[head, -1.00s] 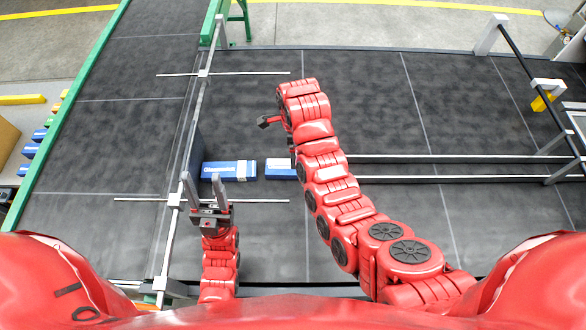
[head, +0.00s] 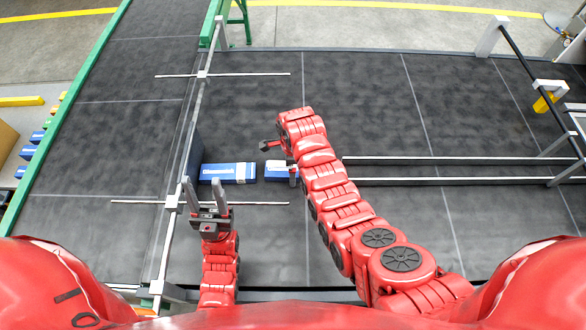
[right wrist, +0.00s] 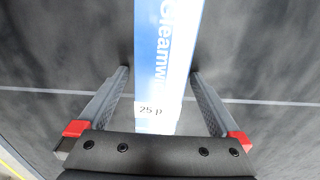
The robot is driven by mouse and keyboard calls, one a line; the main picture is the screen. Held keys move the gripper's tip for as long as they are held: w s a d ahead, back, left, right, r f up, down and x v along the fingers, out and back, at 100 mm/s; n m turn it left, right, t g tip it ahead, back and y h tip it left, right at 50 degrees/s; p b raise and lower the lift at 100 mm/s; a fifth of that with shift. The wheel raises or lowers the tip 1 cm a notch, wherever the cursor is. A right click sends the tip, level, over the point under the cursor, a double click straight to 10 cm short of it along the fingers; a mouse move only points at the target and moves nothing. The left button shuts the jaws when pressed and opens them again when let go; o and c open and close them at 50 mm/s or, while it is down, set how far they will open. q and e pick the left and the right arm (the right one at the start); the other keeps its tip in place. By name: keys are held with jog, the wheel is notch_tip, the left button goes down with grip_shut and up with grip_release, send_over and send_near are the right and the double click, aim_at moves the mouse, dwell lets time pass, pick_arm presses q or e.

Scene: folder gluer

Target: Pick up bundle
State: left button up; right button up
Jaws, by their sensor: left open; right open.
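Two blue-and-white bundles lie in a row on the dark conveyor bed in the head view: a left one (head: 226,173) and a right one (head: 276,170), with a narrow gap between them. My right gripper (head: 280,160) is open, its fingers on either side of the right bundle; my arm hides that bundle's right end. In the right wrist view, a printed blue-and-white bundle (right wrist: 165,50) runs between the open fingers (right wrist: 160,85), apart from both. My left gripper (head: 204,192) is open and empty, just in front of the left bundle.
A metal rail (head: 186,150) with thin cross rods runs along the left of the bed. Two parallel bars (head: 450,170) extend to the right, beyond my right arm. More small packs (head: 30,152) stand at the far left edge. The bed behind the bundles is clear.

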jog(key=c, duration=1.4)
jog(key=shift+c, duration=0.2)
jog(key=shift+w+r, duration=0.1)
